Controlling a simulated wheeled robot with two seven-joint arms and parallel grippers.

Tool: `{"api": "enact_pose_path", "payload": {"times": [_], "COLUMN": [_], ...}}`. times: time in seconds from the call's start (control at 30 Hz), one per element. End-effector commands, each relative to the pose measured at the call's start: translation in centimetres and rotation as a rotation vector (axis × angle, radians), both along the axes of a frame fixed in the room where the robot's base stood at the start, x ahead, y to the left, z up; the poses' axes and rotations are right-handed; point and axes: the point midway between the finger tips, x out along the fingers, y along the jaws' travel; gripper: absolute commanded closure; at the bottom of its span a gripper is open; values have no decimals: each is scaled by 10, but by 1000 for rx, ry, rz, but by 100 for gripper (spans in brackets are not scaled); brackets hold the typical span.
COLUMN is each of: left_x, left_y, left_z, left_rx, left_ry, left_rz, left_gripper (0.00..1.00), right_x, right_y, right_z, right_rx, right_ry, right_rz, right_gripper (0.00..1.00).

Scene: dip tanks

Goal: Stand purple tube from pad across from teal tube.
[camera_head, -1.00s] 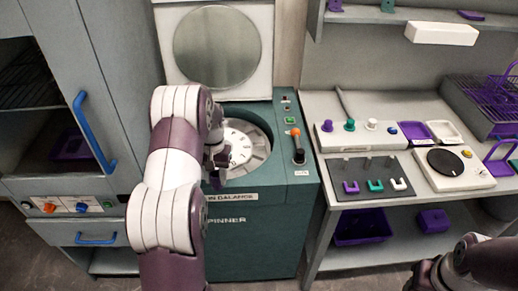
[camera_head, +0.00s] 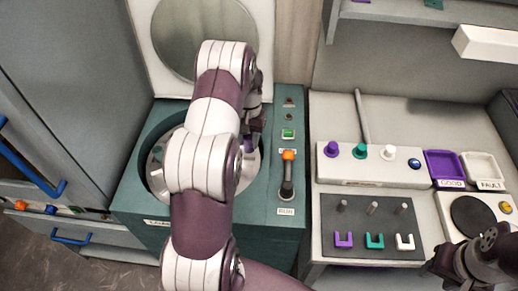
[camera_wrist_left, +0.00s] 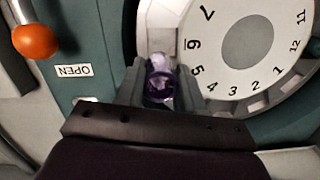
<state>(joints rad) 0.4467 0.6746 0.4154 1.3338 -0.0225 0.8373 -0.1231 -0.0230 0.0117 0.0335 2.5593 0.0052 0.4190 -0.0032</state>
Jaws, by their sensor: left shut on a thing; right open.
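My left gripper (camera_wrist_left: 160,88) is shut on the purple tube (camera_wrist_left: 160,84), with the tube's purple end facing the wrist camera. The gripper is over the spinner's numbered rotor (camera_wrist_left: 212,80), close to the numbers 5 and 6 near its rim. I cannot tell whether the tube touches the rotor. In the head view my left gripper (camera_head: 252,130) is at the right side of the spinner bowl, and my forearm covers much of the rotor. My right gripper (camera_head: 438,264) is open at the lower right, by the bench's front edge.
The spinner's lid (camera_head: 205,40) stands open behind the bowl. An orange-knobbed lever (camera_head: 288,170) rises right of the bowl. The bench holds a rack with purple, teal and white knobs (camera_head: 360,152), a dark board (camera_head: 370,245) with pegs, and purple (camera_head: 445,165) and white trays.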

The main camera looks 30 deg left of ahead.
Motion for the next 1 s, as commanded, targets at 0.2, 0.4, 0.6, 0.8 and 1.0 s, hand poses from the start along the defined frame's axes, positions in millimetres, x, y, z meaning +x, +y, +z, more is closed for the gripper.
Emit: {"api": "enact_pose_path", "payload": {"times": [0.2,0.4,0.6,0.8,1.0], "left_x": [-1,-1,-1,-1,-2], "left_y": [0,0,0,0,0], "left_z": [-40,-76,-81,-86,-85], "left_rx": [-1,-1,0,0,0], "left_ry": [3,2,0,1,1], "left_rz": [0,0,0,0,0], "left_gripper": [94,94,94,94,37], "right_x": [0,0,0,0,0], "right_y": [0,0,0,0,0], "right_z": [13,20,19,14,15], "right_rx": [0,0,0,0,0], "right_ry": [0,0,0,0,0], "right_rz": [0,0,0,0,0], "right_gripper": [57,57,57,57,57]}}
